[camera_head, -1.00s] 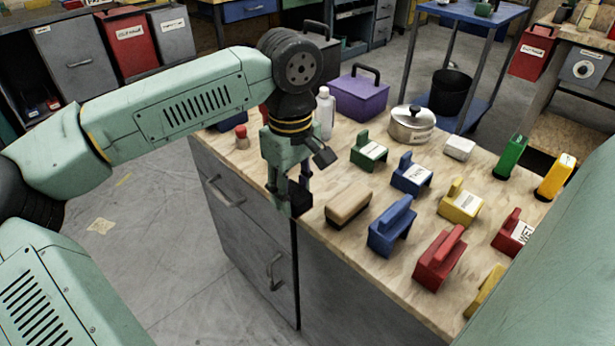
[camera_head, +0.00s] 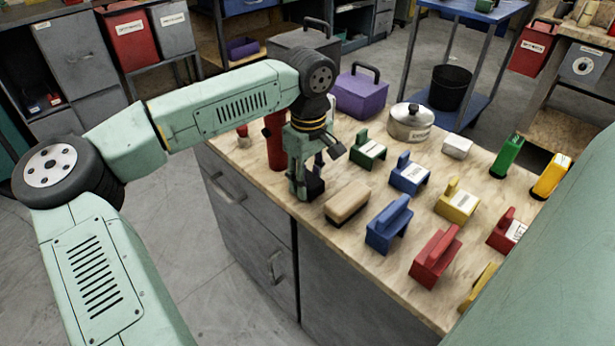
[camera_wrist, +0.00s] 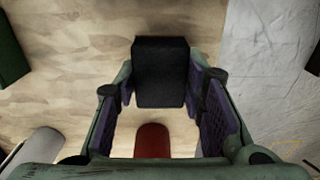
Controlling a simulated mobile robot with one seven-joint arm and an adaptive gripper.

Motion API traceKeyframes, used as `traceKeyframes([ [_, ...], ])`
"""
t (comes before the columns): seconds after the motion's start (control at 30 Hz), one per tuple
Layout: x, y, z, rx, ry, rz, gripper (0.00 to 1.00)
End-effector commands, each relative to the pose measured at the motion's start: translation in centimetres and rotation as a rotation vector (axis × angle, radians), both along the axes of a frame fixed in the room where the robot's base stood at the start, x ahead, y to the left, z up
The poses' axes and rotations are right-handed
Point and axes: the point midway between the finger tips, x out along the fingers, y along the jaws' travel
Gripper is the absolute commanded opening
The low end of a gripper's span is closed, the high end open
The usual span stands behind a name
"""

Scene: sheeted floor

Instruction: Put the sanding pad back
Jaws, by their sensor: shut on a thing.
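My gripper (camera_head: 307,188) is shut on a black block (camera_head: 315,187), seen between its fingers in the wrist view (camera_wrist: 160,70). It holds the block over the left front edge of the wooden bench top (camera_head: 337,235); whether the block touches the bench is unclear. I cannot tell whether this block is the sanding pad. A tan block with a darker side (camera_head: 347,203) lies just right of the gripper. A red cylinder (camera_head: 276,145) stands just behind and left of it, and its red end shows in the wrist view (camera_wrist: 152,140).
Blue (camera_head: 388,226), red (camera_head: 436,258), green (camera_head: 367,150) and yellow (camera_head: 457,203) handled blocks stand in rows to the right. Behind are a pot (camera_head: 411,123), a white block (camera_head: 457,146) and a purple toolbox (camera_head: 361,95). Grey floor (camera_head: 200,235) lies open left of the bench.

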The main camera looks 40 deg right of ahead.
Motion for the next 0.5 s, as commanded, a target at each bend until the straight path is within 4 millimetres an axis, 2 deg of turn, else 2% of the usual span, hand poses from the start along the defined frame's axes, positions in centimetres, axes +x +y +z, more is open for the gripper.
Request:
traceKeyframes([
  [0.13,0.01,0.02,-0.47,0.000,0.000,0.000,0.06],
  [0.17,0.01,0.02,-0.44,0.000,0.000,0.000,0.37],
  [0.43,0.01,0.01,-0.32,0.000,0.000,0.000,0.55],
  [0.5,0.01,0.01,-0.32,0.000,0.000,0.000,0.57],
])
